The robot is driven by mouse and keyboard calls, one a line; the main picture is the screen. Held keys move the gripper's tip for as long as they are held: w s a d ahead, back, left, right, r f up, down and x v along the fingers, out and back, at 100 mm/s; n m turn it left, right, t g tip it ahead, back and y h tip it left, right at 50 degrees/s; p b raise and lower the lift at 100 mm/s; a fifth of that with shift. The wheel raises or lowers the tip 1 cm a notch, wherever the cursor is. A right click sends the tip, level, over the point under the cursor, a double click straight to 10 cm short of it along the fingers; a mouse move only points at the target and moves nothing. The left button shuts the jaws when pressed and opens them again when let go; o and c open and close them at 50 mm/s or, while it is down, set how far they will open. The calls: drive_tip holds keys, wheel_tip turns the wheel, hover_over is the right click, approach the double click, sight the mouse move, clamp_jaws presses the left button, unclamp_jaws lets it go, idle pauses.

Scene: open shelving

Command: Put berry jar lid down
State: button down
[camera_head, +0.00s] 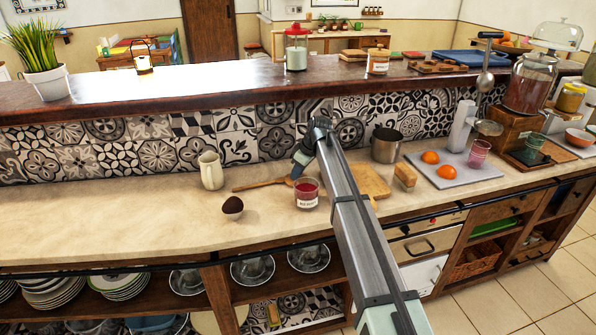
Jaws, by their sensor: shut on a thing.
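The berry jar (307,196) is a small glass with dark red contents and a white label, standing on the stone counter, with no lid visible on its top. My gripper (299,171) reaches down just behind and above the jar, slightly to its left. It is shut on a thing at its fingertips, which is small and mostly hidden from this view. I take it to be the jar lid, but I cannot make out its shape.
A wooden spoon (258,185) lies left of the jar. A small bowl with a dark round thing (232,206) and a cream jug (210,171) stand further left. A cutting board (371,181) and metal pot (386,146) are right. The counter's left is clear.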

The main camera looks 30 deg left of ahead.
drive_tip(key=c, duration=1)
unclamp_jaws()
drive_tip(key=shift+o, duration=0.2)
drive_tip(key=v, duration=1.2)
drive_tip(key=shift+d+r, duration=0.1)
